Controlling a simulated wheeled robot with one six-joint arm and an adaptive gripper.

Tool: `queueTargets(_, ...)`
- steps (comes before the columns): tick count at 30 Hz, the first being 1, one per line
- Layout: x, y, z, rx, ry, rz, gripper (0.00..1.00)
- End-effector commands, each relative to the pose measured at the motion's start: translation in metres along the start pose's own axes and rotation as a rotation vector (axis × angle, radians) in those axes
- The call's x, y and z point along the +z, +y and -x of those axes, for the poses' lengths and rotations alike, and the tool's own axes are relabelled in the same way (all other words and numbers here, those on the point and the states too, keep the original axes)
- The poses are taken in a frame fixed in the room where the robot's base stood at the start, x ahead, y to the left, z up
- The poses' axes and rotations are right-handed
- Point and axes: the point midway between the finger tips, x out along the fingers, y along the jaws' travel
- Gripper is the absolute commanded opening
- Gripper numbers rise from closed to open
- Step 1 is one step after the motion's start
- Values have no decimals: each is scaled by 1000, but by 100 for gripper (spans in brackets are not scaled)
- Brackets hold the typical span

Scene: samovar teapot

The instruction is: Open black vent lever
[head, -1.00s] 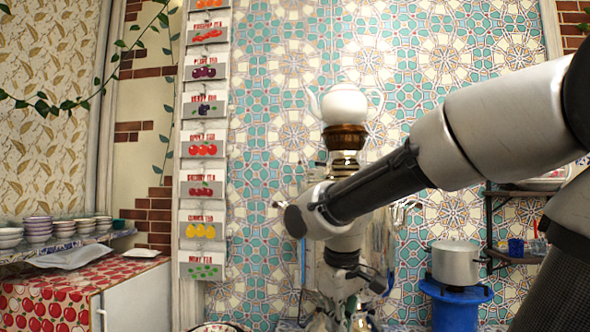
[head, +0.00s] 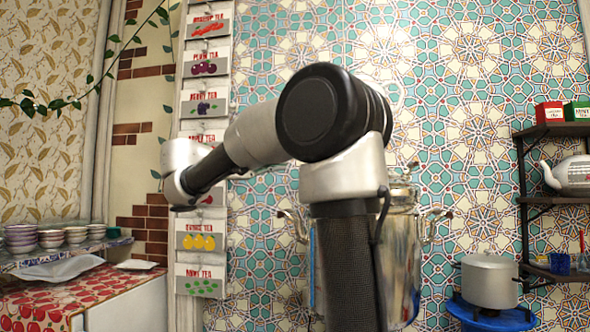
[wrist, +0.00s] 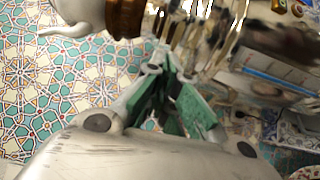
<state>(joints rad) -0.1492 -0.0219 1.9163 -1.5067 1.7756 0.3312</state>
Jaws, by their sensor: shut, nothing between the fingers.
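The silver samovar (head: 404,255) stands in front of the tiled wall in the head view, mostly behind my arm. Its shiny metal also fills the top of the wrist view (wrist: 207,32). A white teapot (wrist: 82,13) and a brown ring (wrist: 126,16) show at the top left of the wrist view. My gripper (wrist: 160,68), with green finger pads, is shut and empty, and its fingers point toward the samovar. It appears close to the metal, but I cannot tell whether they touch. I cannot make out the black vent lever in either current view.
A blue stand with a pot (head: 489,280) is at the right, below dark shelves (head: 560,200) with a white kettle (head: 572,175) and tea boxes. Picture cards (head: 202,150) hang on the left.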

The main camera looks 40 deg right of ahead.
Motion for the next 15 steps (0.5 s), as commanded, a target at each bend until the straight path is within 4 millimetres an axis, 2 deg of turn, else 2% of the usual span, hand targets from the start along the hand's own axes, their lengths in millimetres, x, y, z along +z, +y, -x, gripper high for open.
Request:
queueTargets(5,0,-1,-25,-3,-2,0,0)
queueTargets(15,1,-2,-97,-4,-2,1,0)
